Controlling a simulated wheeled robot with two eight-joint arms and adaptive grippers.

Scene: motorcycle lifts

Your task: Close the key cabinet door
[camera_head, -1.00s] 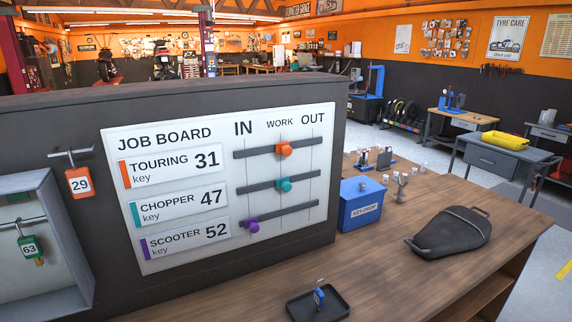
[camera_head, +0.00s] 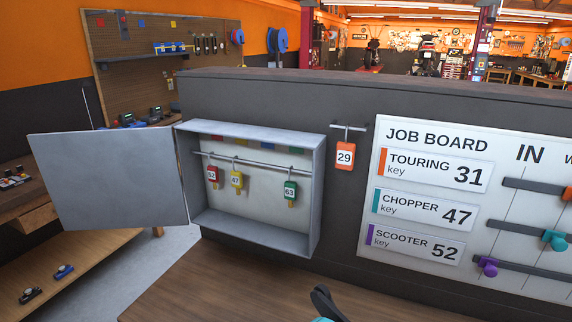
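The key cabinet (camera_head: 318,190) is a grey metal box on the dark partition. Its door (camera_head: 110,182) stands wide open, swung out to the left from the cabinet's left edge. A dark fingertip with a bit of teal, probably my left gripper (camera_head: 325,304), shows at the bottom edge, well below and apart from the cabinet. The rest of it is cut off, so its opening is hidden. My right gripper is not seen.
An orange tag 29 (camera_head: 345,155) hangs on a hook right of the cabinet. The job board (camera_head: 430,245) with sliders is further right. A wooden counter (camera_head: 220,293) lies below. A workbench (camera_head: 35,215) stands behind the door at left.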

